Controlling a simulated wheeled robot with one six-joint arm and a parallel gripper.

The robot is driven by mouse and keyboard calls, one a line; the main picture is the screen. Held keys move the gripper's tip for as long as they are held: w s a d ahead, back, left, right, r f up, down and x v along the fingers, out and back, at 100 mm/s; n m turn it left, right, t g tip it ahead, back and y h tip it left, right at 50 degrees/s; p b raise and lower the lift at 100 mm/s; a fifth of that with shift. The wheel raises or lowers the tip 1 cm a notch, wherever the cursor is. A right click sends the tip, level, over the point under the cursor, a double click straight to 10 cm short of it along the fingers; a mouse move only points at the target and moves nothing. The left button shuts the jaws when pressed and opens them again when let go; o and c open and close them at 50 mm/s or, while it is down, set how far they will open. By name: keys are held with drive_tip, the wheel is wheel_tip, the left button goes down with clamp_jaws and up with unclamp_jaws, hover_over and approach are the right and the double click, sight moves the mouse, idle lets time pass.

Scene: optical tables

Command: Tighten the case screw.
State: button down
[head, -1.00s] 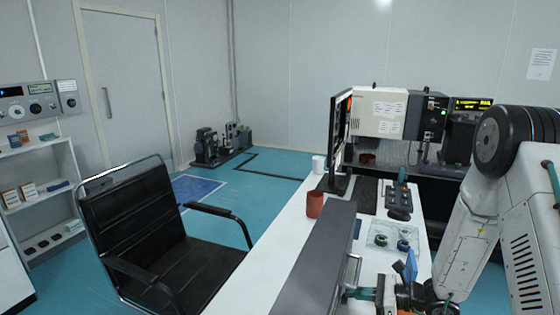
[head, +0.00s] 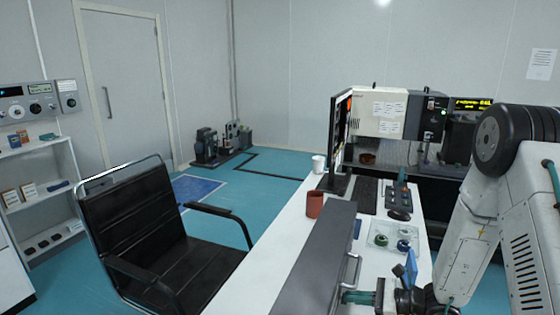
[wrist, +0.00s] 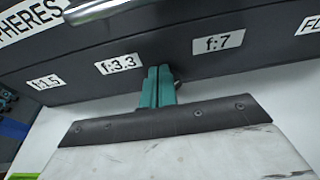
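The long dark grey case (head: 318,262) lies on the white desk in the head view. In the wrist view its face (wrist: 225,85) carries the labels "f:1.5", "f:3.3" and "f:7". My gripper (head: 358,297) is at the case's right side; its teal fingers (wrist: 159,82) stand close together, tips against the case between "f:3.3" and "f:7". The case screw seems to be between the fingertips and is mostly hidden. A small dark piece (wrist: 178,84) shows just right of the tips; I cannot tell whether it is part of the screw.
A metal handle (head: 351,272) juts from the case near my gripper. A clear tray (head: 391,238) with small round parts, a red mug (head: 314,204), a monitor (head: 340,140) and a mouse (head: 399,214) share the desk. A black chair (head: 160,240) stands left.

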drive_tip(key=shift+s+r, duration=0.1)
drive_tip(key=shift+r, duration=0.2)
drive_tip(key=shift+f+v, duration=0.25)
drive_tip(key=shift+v, duration=0.7)
drive_tip(key=shift+f+v, duration=0.2)
drive_tip(key=shift+v, duration=0.8)
drive_tip(key=shift+f+v, duration=0.25)
drive_tip(key=shift+v, duration=0.7)
drive_tip(key=shift+d, duration=0.1)
drive_tip(key=shift+w+d+f, duration=0.15)
drive_tip(key=shift+w+d, duration=0.75)
drive_tip(key=shift+d, duration=0.05)
drive_tip(key=shift+r+x, duration=0.25)
drive_tip(key=shift+x, duration=0.9)
drive_tip(key=shift+r+x, duration=0.3)
drive_tip(key=shift+x, duration=0.8)
drive_tip(key=shift+r+x, duration=0.25)
drive_tip(key=shift+x, duration=0.9)
drive_tip(key=shift+a+f, duration=0.15)
drive_tip(key=shift+a, duration=0.05)
